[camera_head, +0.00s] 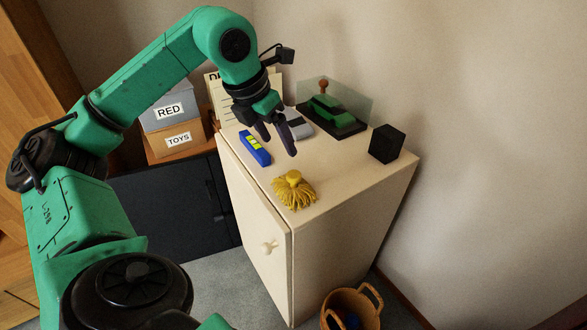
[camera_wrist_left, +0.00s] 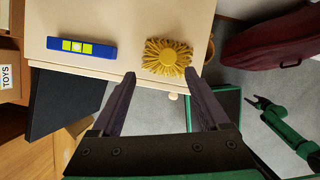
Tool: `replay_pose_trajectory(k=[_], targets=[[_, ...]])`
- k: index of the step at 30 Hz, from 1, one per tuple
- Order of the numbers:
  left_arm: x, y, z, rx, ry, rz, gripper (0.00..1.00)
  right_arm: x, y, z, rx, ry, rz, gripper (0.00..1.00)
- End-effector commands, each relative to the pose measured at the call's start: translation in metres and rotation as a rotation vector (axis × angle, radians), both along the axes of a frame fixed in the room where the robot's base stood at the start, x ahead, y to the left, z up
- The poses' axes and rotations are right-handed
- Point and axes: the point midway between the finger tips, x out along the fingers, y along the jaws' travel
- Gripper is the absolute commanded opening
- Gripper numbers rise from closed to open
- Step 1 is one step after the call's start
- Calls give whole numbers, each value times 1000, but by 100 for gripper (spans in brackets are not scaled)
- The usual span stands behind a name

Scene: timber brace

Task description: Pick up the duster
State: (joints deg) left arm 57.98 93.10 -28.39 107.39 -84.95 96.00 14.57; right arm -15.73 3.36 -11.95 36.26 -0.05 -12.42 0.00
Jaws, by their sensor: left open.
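The duster is a yellow mop-like head with strands (camera_head: 294,190) and lies on top of the cream cabinet (camera_head: 345,176), near its front edge. In the left wrist view the duster (camera_wrist_left: 166,57) lies beyond the fingertips, at the edge of the cabinet top. My left gripper (camera_head: 278,145) is above the cabinet top, behind the duster in the head view, with its fingers apart and nothing between them. It also shows in the left wrist view (camera_wrist_left: 160,80).
A blue level (camera_head: 255,147) lies left of the duster. A black cube (camera_head: 386,144) and a green model in a clear case (camera_head: 335,111) stand farther back. Boxes labelled RED (camera_head: 169,110) and TOYS (camera_head: 177,141) are at left. A wicker basket (camera_head: 351,307) stands on the floor.

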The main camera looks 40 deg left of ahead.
Motion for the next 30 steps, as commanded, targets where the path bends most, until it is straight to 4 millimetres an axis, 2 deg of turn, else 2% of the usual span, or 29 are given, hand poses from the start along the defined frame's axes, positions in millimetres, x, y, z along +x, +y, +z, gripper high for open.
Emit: replay_pose_trajectory(k=[3, 7, 10, 13, 18, 21, 27, 28, 30], targets=[[8, -1, -26, 1, 4, -2, 78, -2, 0, -7, -1, 3, -1, 73], [21, -3, -58, -1, 3, -4, 78, -32, -21, -9, -31, 52, -2, 73], [29, -3, -74, -2, 1, -4, 78, -46, -32, -8, -46, 75, -5, 73], [33, -3, -85, -2, 1, -4, 78, -42, -32, -8, -45, 69, -5, 73], [44, -3, -114, -3, 1, -6, 78, -20, -21, -3, -29, 31, -6, 73], [50, -3, -127, -3, 0, -6, 78, -17, -14, -3, -20, 26, -6, 73], [51, -3, -130, -2, -2, -5, 78, -20, -12, -4, -17, 31, -3, 73], [51, -3, -130, -2, -2, -5, 75, -20, -12, -4, -17, 32, -4, 73], [51, -3, -130, -2, -2, -5, 48, -22, -12, -4, -18, 35, -4, 73]])
